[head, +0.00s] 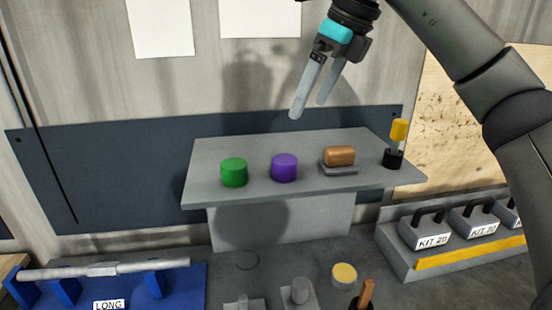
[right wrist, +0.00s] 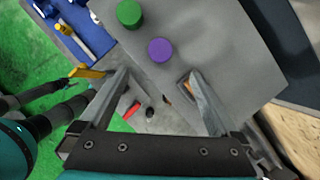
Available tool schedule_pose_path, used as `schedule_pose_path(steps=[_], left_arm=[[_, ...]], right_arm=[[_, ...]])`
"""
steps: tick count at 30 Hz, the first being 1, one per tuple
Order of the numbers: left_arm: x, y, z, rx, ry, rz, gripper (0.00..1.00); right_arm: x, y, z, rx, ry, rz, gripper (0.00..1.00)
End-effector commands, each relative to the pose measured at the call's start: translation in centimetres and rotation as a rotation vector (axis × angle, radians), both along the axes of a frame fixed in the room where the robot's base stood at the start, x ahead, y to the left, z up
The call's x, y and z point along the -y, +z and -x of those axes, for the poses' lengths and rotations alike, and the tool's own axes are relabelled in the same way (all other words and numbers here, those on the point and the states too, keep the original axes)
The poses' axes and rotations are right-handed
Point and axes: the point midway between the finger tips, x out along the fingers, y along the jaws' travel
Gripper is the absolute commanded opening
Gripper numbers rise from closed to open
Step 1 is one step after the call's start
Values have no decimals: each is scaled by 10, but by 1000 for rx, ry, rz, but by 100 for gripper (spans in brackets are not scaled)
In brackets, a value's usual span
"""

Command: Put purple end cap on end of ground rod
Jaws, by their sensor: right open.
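The purple end cap (head: 284,168) stands on the grey shelf, right of a green cap (head: 234,172). In the right wrist view the purple cap (right wrist: 160,50) lies ahead of the fingertips, near the middle between them. My right gripper (head: 308,109) is open and empty, pointing down above the shelf and apart from the cap. A long grey rod (head: 120,268) rests across the blue stand (head: 185,285) labelled LONG at the lower left. The rod's ends show no purple cap. My left gripper is not seen.
The grey shelf (head: 215,150) also holds a brown block (head: 340,156) on a dark base and a yellow-topped brush in a black holder (head: 394,158). Kit weights (head: 425,232) stand lower right. A yellow-topped round item (head: 344,275) and small fixtures sit below the shelf.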

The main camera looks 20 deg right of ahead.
Motion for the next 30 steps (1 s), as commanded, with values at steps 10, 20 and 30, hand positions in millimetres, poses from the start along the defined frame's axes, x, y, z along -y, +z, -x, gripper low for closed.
schedule_pose_path(steps=[10, 20, 30], left_arm=[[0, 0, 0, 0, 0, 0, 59], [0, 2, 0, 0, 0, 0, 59], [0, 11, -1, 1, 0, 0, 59]], right_arm=[[-13, -65, -22, -6, 2, 1, 98], [-20, -93, -33, -2, 2, 0, 98], [-26, -134, -50, -4, 3, 0, 98]])
